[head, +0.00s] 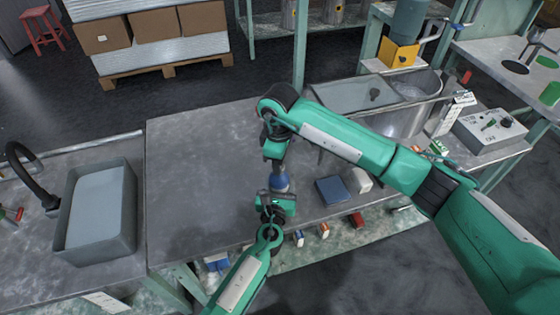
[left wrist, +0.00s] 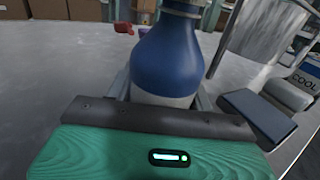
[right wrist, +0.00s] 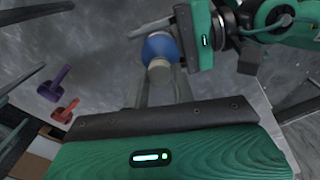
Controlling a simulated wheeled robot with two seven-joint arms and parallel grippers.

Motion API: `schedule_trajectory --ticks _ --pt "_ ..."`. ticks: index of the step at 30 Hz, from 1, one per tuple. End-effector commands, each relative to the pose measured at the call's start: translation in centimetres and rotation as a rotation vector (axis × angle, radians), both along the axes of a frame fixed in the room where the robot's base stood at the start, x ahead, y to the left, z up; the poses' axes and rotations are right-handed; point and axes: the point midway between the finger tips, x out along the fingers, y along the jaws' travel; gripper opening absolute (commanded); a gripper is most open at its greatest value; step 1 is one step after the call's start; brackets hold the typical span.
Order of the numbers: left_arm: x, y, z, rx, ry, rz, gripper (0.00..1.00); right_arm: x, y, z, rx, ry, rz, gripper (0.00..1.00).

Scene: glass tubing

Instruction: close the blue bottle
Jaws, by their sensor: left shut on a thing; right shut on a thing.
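The blue bottle (head: 281,184) stands upright near the front of the grey table, and its blue body with a pale lower band fills the middle of the left wrist view (left wrist: 167,62). My left gripper (head: 272,199) is shut around the bottle's lower part from the front. My right gripper (head: 275,158) points down from above, right over the bottle's top. In the right wrist view its fingers close on a small pale round piece, seemingly the cap (right wrist: 158,65), at the top of the bottle (right wrist: 158,45). Whether the cap touches the neck is hidden.
A blue box (head: 332,190) and a white piece (head: 361,180) lie to the right of the bottle. A purple piece (right wrist: 52,84) and a red piece (right wrist: 65,111) lie nearby. A metal vat (head: 402,118) stands back right, a grey basin (head: 98,212) left. The table's left part is clear.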

Motion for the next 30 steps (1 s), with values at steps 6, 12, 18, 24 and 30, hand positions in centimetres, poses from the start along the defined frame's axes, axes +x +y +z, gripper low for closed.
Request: schedule_trajectory --ticks 6,12,18,24,30 --pt "-0.3 -0.5 -0.3 0.007 0.005 -0.012 0.00 0.0 1.2 0.5 0.027 -0.013 -0.173 0.06" --pt "-0.4 -0.6 -0.3 0.007 0.006 -0.015 0.00 -0.1 0.3 0.2 0.018 0.003 -0.278 0.05" --pt "-0.3 -0.5 -0.3 0.007 0.005 -0.013 0.00 -0.1 0.0 0.1 0.011 0.007 -0.296 0.05" --pt "-0.3 -0.4 -0.3 0.006 0.005 -0.010 0.00 -0.1 -0.1 0.0 0.009 0.008 -0.295 0.33" --pt "-0.2 -0.3 -0.3 0.005 0.004 -0.008 0.00 -0.1 -0.2 -0.1 0.006 0.009 -0.295 0.47"
